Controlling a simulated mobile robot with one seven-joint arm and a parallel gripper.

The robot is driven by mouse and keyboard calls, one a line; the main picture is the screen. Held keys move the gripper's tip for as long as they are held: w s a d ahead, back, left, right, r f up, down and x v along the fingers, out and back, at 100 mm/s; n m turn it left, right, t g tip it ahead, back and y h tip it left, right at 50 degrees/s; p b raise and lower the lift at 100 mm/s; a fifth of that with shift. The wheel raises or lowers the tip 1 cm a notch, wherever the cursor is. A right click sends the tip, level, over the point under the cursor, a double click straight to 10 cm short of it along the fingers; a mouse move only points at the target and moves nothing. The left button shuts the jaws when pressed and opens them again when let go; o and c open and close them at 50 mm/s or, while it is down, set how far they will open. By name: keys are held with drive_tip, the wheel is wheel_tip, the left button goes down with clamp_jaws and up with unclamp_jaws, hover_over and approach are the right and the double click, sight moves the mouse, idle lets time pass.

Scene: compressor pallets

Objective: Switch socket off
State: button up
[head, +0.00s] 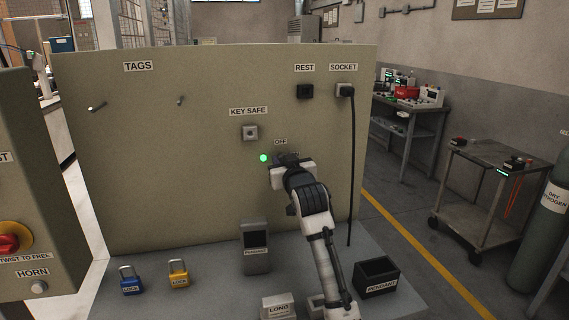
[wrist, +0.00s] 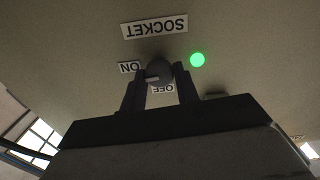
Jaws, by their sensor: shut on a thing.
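The socket switch is a round dark grey knob (wrist: 160,72) on the panel, seen in the wrist view. It sits under an upside-down SOCKET label (wrist: 154,27), with an ON label (wrist: 129,67) to its left and an OFF label (wrist: 163,88) just below. A pale mark shows at the knob's lower left; I cannot tell its exact setting. My gripper (wrist: 160,88) is shut on the knob, one finger on each side. In the head view my gripper (head: 286,160) hides the knob below the OFF label (head: 280,142). A green lamp (head: 263,158) beside it is lit.
A black plug with a hanging cable (head: 351,160) sits in the upper SOCKET outlet (head: 344,90), right of my arm. On the shelf stand a blue lock (head: 131,284), a yellow lock (head: 179,276), a grey holder (head: 256,250) and a black PENDANT bin (head: 377,280).

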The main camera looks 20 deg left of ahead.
drive_tip(key=n+b, duration=0.2)
drive_tip(key=n, duration=0.6)
drive_tip(key=n+b, duration=0.3)
drive_tip(key=n, duration=0.5)
drive_tip(key=shift+s+a+f+n, duration=0.1)
drive_tip(key=shift+a+f+n, duration=0.1)
drive_tip(key=shift+n, duration=0.1)
drive_tip(key=shift+b, duration=0.3)
drive_tip(key=o, duration=0.9)
drive_tip(key=shift+o, duration=0.2)
drive_tip(key=shift+d, duration=0.1)
drive_tip(key=b+v, duration=0.3)
drive_tip(key=v, duration=1)
drive_tip(key=shift+s+d, duration=0.25)
drive_tip(key=shift+s, duration=0.1)
